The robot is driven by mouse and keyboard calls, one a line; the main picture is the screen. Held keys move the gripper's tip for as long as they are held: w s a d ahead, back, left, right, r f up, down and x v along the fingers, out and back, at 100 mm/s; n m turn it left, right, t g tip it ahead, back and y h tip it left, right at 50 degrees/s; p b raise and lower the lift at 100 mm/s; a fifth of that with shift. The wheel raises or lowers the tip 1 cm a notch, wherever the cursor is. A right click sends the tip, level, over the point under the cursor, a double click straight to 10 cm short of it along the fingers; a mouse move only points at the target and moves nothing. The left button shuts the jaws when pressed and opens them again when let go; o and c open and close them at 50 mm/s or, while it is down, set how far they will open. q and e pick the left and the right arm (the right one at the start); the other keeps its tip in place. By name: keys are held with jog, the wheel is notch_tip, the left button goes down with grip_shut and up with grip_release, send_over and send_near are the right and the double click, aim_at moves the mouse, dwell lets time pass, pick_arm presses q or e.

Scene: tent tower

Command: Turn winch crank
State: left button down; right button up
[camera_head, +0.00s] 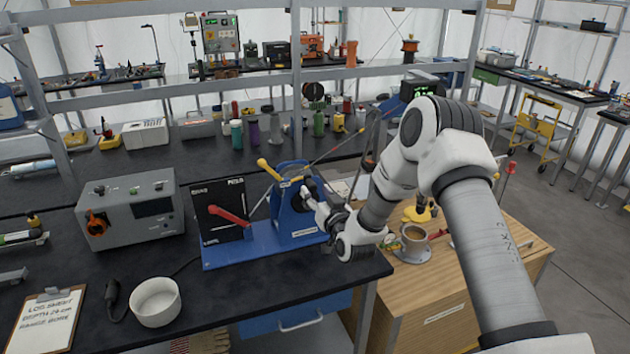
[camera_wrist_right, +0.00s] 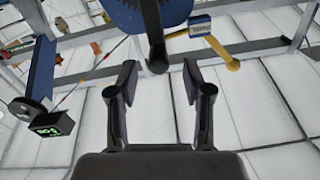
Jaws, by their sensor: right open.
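The blue winch (camera_head: 290,212) stands on a blue base plate (camera_head: 240,247) at the front edge of the dark bench. A dark arm, which looks like its crank (camera_wrist_right: 154,40), hangs from the blue body in the right wrist view. Its rounded end lies between or just beyond my right fingertips; I cannot tell the depth. My right gripper (camera_head: 325,213) is at the winch's right side, and its two fingers (camera_wrist_right: 158,85) are apart with nothing clamped. A yellow-ended lever (camera_head: 268,168) sticks up at the winch's upper left. My left gripper is not in view.
A black panel with a red lever (camera_head: 228,216) stands left of the winch. A grey box (camera_head: 130,210), white bowl (camera_head: 155,301) and clipboard (camera_head: 45,322) are farther left.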

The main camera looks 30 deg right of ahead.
aim_at(314, 189)
jog(key=p+x, duration=0.1)
jog(key=x, duration=0.2)
jog(key=shift+w+d+f, duration=0.1)
jog(key=shift+w+d, duration=0.15)
jog(key=shift+w, duration=0.05)
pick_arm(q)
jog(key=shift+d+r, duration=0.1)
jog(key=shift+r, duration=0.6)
pick_arm(e)
jog(key=shift+a, duration=0.1)
jog(key=shift+c, duration=1)
grip_shut()
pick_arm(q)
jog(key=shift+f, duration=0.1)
